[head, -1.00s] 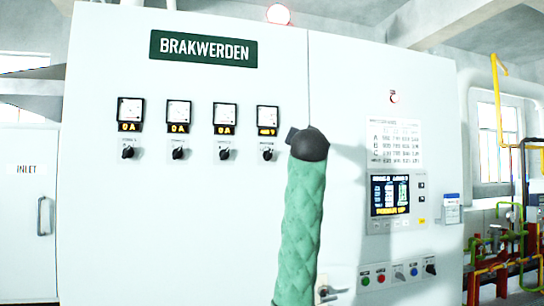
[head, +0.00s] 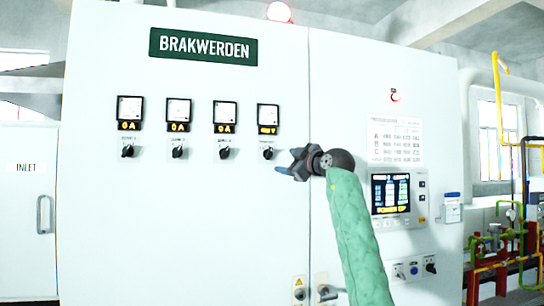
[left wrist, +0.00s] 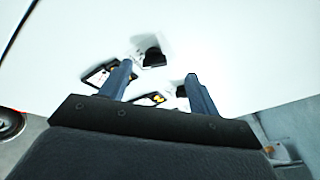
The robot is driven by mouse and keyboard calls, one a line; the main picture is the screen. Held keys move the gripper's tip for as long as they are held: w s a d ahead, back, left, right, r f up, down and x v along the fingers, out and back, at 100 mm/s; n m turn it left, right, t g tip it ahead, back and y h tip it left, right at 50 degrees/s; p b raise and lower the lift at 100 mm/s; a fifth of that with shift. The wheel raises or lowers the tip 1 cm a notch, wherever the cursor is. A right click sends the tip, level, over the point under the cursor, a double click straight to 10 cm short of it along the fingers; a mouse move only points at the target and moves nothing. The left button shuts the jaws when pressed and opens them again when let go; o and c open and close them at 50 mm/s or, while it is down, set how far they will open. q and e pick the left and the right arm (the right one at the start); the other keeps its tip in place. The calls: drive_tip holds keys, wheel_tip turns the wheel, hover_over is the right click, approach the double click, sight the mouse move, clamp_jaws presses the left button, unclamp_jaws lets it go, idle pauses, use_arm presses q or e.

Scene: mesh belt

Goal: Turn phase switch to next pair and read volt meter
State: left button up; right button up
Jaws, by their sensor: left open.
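The phase switch (head: 268,154) is a small black knob on the white cabinet front, rightmost in a row of several knobs. The volt meter (head: 268,117) sits above it, with a white dial and an amber readout too small to read surely. My left gripper (head: 289,162) is open and empty, just right of and slightly below the phase switch in the head view. In the left wrist view its two fingers (left wrist: 158,70) stand apart. A black knob (left wrist: 153,57) shows beyond and between them; I cannot tell which knob it is. My right gripper is out of view.
Several other meters, such as the leftmost one (head: 130,110), sit left with knobs below. Right of my arm are a lit screen (head: 390,194) and small panel switches (head: 414,270). The cabinet front below the knobs is clear.

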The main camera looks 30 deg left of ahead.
sight(271, 154)
use_arm(q)
drive_tip(key=a+n+p, duration=0.1)
drive_tip(key=a, duration=0.1)
drive_tip(key=w+a+r+n+p, duration=0.1)
drive_tip(key=a+n, duration=0.1)
drive_tip(key=a+r+n+p, duration=0.1)
drive_tip(key=a+n+p, duration=0.1)
drive_tip(key=shift+w+a+r+y, duration=0.15)
drive_tip(key=shift+w+a+y, duration=0.1)
drive_tip(key=shift+y, duration=0.15)
drive_tip(key=shift+w+a, duration=0.15)
drive_tip(key=shift+a, duration=0.2)
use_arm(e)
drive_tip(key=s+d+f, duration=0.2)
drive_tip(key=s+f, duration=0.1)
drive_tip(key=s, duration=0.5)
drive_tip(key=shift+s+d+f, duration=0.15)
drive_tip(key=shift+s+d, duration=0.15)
use_arm(q)
drive_tip(key=shift+c, duration=0.4)
